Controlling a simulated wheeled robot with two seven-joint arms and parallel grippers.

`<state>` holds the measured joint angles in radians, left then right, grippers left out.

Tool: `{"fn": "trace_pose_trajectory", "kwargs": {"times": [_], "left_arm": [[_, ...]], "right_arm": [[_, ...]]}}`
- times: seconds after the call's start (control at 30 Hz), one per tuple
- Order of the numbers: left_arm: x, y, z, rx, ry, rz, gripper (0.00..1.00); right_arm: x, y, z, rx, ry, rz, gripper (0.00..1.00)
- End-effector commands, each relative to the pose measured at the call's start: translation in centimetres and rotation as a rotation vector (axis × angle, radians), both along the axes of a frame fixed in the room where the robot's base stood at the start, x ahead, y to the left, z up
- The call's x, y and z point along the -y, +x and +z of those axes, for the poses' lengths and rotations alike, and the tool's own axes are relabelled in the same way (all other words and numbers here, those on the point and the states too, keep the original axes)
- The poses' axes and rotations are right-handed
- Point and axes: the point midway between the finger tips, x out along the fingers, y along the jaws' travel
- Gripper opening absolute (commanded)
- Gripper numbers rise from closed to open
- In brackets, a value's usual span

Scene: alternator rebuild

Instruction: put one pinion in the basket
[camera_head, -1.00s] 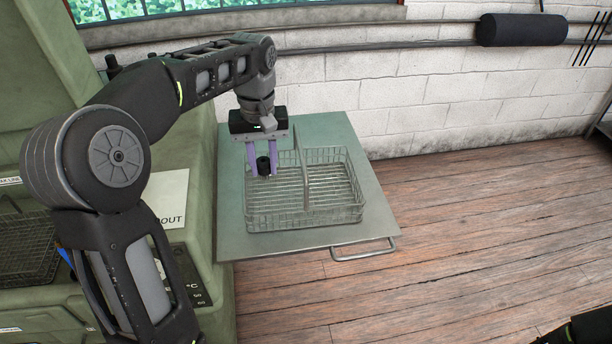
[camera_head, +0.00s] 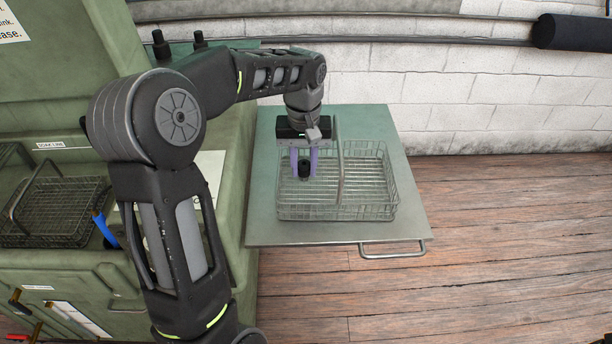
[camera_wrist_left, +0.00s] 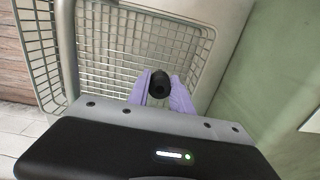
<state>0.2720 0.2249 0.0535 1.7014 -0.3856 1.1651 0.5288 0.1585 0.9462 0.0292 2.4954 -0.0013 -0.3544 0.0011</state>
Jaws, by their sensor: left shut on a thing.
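My left gripper (camera_head: 304,164) has purple fingers shut on a small black pinion (camera_head: 305,170). The gripper and pinion are over the left half of the wire basket (camera_head: 366,212), left of its handle. In the left wrist view the pinion (camera_wrist_left: 159,84) sits between the purple fingertips (camera_wrist_left: 160,90), with the basket's mesh (camera_wrist_left: 112,50) behind it. I cannot tell whether the pinion touches the basket floor. My right gripper is not in view.
The basket stands on a green-grey shelf (camera_head: 264,225) with a front handle (camera_head: 393,252). A green machine (camera_head: 60,120) stands at left, with another dark wire basket (camera_head: 50,212) and a blue-handled object (camera_head: 104,228). A white brick wall (camera_head: 480,100) is behind; wooden floor lies at right.

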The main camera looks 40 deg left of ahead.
Motion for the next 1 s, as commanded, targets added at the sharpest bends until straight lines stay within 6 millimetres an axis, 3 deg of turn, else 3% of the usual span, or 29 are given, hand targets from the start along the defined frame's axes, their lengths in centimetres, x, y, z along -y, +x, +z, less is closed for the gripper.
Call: {"fn": "trace_pose_trajectory", "kwargs": {"times": [0.27, 0.6, 0.97, 1.0], "left_arm": [[0.0, 0.0, -0.1, 0.001, 0.001, 0.000, 0.00], [0.0, 0.0, -3.6, 0.001, 0.001, 0.001, 0.00], [0.0, 0.0, -4.1, 0.001, 0.001, 0.001, 0.00], [0.0, 0.0, -4.1, 0.001, 0.001, 0.001, 0.28]], "right_arm": [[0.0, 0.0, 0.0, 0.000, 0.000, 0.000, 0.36], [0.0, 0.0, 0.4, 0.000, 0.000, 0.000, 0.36], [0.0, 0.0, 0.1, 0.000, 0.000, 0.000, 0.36], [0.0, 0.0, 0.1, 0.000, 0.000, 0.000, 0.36]]}}
